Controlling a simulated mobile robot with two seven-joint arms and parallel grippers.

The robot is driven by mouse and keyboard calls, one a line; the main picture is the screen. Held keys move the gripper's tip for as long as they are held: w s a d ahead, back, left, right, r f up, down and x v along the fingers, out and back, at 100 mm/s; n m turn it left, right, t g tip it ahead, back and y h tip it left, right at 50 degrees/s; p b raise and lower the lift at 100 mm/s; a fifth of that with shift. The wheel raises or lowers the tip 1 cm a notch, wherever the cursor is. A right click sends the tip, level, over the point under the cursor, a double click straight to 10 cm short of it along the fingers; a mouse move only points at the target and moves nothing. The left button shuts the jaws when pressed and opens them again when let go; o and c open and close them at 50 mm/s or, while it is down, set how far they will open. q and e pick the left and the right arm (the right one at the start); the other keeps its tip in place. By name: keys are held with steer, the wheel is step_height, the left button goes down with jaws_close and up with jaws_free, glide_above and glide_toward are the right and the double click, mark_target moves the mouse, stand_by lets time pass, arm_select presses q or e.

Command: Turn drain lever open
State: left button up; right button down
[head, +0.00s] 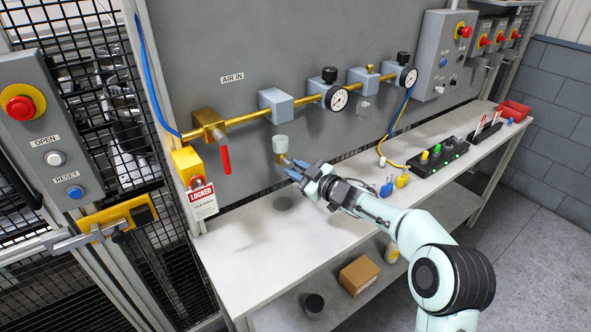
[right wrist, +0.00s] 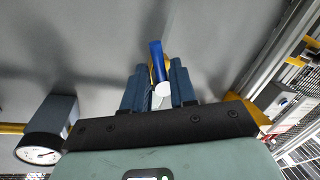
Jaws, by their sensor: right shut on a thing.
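The drain lever (right wrist: 157,62) shows blue in the right wrist view, between the two dark blue fingers of my right gripper (right wrist: 158,88). A small white round end (right wrist: 162,90) sits at its near end. In the head view my right gripper (head: 289,168) reaches in from the right, just below the pale cup (head: 280,144) under the first grey block (head: 276,105) of the air line. It is shut on the lever. The fingers mostly hide the lever there, so its exact angle is unclear. My left gripper is not in view.
A brass valve with a red handle (head: 225,160) hangs left of the cup, beside a yellow lockout box (head: 188,167) and LOCKED tag (head: 202,201). Gauges (head: 338,99) line the pipe rightward. The bench (head: 270,245) below is mostly clear; padlocks (head: 387,188) stand to the right.

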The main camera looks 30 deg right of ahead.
steer(key=shift+d+r+n+g+h+b, duration=0.15)
steer(key=shift+n+h+b, duration=0.35)
steer(key=shift+n, duration=1.3)
steer(key=shift+r+n+g+h+b, duration=0.1)
steer(key=shift+r+n+h+b, duration=0.3)
steer(key=shift+n, duration=1.4)
steer(key=shift+d+r+n+g+h+b, duration=0.15)
steer(key=shift+n+h+b, duration=0.4)
steer(key=shift+n, duration=1.25)
steer(key=shift+a+f, duration=0.1)
steer(key=c, duration=1.2)
jaws_free()
steer(key=shift+h, duration=0.25)
